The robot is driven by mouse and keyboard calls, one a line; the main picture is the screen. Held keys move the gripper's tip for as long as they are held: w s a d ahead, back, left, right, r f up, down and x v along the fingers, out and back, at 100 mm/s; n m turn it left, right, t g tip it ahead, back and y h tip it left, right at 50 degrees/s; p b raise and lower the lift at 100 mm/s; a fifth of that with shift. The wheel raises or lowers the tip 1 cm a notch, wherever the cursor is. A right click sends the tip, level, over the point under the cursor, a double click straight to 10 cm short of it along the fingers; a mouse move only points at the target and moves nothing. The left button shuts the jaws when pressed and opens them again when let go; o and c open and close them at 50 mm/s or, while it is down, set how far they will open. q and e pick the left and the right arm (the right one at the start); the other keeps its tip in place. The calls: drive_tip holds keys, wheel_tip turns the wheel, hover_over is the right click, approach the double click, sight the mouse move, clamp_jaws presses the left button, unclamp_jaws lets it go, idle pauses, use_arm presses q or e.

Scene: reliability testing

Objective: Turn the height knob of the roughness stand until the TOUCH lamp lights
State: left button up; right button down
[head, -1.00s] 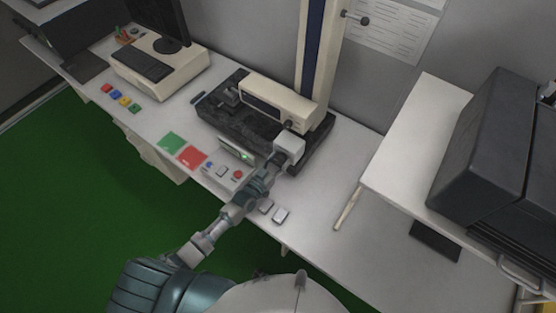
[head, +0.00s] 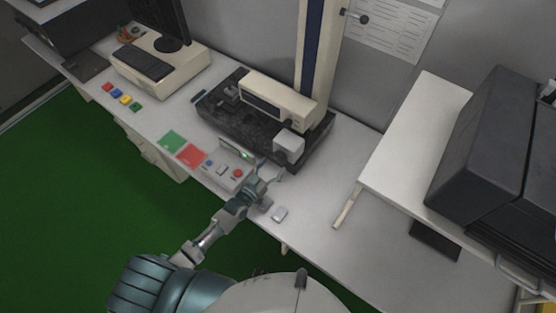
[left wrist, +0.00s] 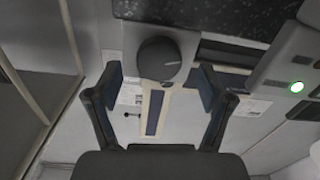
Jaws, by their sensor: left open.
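The roughness stand has a black base (head: 222,127), a beige drive unit (head: 270,100) and a tall column (head: 311,50). A pale block (head: 289,145) sits at the base's front right corner. In the left wrist view the dark round height knob (left wrist: 158,58) lies between my spread fingers (left wrist: 159,80), apart from both. I cannot make out the knob in the head view. My left gripper (head: 272,173) is open and empty, just in front of the pale block. A lamp glows green on the small box (left wrist: 297,87); its label is unreadable. My right gripper is not in view.
Left of my gripper are a red pad (head: 191,155), a green pad (head: 171,141) and a panel with buttons (head: 222,169). A raised white shelf (head: 415,130) stands at right. The tabletop right of the stand is clear.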

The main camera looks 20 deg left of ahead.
use_arm(q)
drive_tip(key=v, duration=0.8)
idle(1.7)
